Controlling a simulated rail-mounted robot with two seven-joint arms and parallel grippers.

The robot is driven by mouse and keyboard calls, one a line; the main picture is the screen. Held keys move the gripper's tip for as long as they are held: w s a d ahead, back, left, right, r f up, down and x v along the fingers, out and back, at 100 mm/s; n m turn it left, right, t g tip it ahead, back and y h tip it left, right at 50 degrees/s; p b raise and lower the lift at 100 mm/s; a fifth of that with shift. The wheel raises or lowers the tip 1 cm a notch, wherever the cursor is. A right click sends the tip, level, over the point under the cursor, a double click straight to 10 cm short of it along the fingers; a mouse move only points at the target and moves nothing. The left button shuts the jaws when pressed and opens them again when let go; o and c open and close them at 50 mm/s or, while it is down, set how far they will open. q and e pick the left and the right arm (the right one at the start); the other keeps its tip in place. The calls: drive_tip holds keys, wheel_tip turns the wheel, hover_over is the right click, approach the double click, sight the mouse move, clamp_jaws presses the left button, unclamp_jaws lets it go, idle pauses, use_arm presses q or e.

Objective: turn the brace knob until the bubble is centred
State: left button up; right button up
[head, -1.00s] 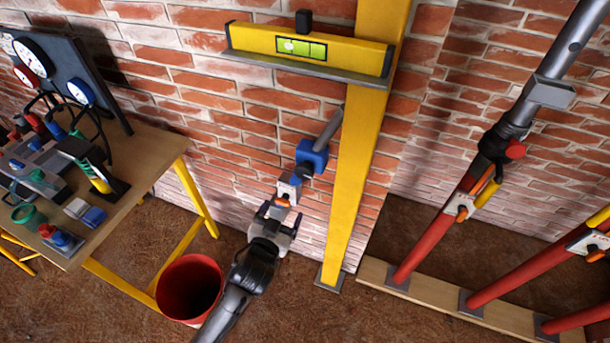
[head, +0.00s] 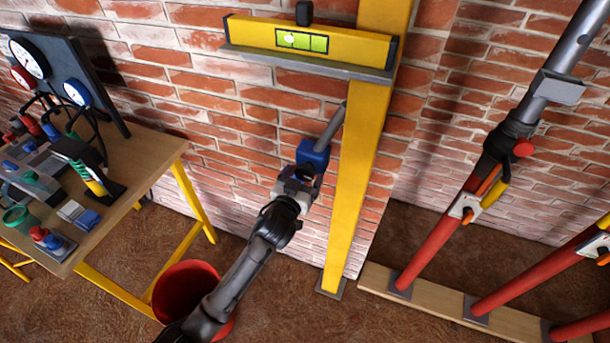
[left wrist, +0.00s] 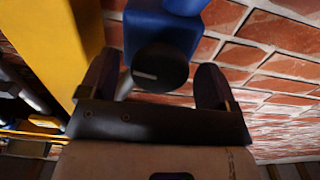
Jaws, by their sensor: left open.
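The yellow level (head: 350,47) sits on a grey ledge against the yellow post. Its bubble (head: 290,38) lies towards the left end of the green vial, off centre. The blue brace housing (head: 313,153) sits at the lower end of a grey rod beside the post. The dark round brace knob (left wrist: 160,66) shows below the blue housing in the left wrist view. My left gripper (head: 299,180) is open, with one finger on each side of the knob; I cannot tell whether they touch it. In the left wrist view the gripper (left wrist: 154,80) frames the knob. My right gripper is not in view.
A workbench (head: 150,165) with gauges and tools stands at the left. A red bucket (head: 178,285) is on the floor below my left arm. The yellow post (head: 355,190) is close to the gripper's right. Red props (head: 430,255) stand on a plank at the right.

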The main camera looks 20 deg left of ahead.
use_arm(q)
drive_tip(key=shift+w, duration=0.9)
drive_tip(key=c, duration=0.9)
